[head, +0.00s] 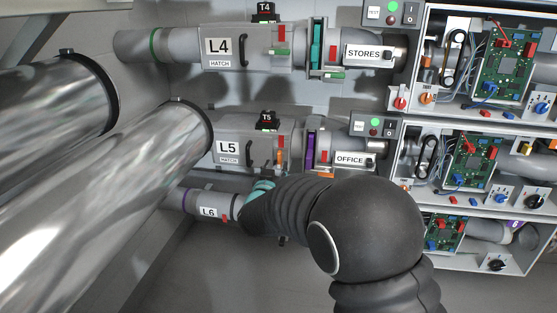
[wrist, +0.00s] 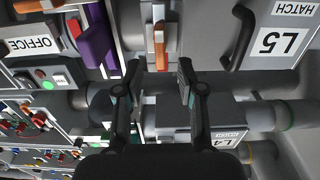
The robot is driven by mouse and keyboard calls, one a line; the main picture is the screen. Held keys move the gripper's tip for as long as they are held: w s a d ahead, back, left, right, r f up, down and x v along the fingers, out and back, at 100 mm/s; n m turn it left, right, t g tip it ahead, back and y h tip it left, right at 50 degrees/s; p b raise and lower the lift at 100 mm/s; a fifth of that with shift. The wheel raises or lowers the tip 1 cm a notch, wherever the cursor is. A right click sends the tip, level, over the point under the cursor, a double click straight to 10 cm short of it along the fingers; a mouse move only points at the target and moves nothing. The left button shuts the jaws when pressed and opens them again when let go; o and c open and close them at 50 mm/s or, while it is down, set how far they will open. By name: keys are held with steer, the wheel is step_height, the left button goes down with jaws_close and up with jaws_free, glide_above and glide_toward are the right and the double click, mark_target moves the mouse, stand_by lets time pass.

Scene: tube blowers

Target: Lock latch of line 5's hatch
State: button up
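Line 5's hatch (head: 228,143), a grey box labelled L5 HATCH with a dark handle, sits in the middle row in the head view. The hatch also shows upside down at upper right in the wrist view (wrist: 280,22). Its orange latch lever (head: 281,161) hangs beside the hatch's edge, below a red tab (head: 281,141). In the wrist view the lever (wrist: 159,45) runs up and down the picture. My gripper (wrist: 158,75) is open, with its two fingers on either side of the lever's line and nothing held. Whether they touch it is unclear. In the head view my arm hides the fingers.
A purple gate piece (head: 310,149) and the OFFICE outlet (head: 349,160) stand right of the latch. Line 4's hatch (head: 218,62) is above and line 6's pipe (head: 208,211) below. Large shiny pipes (head: 110,210) fill the left; circuit cabinets (head: 470,160) stand right.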

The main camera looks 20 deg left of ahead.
mark_target(279, 160)
steer(key=shift+x, duration=2.4)
jaws_close()
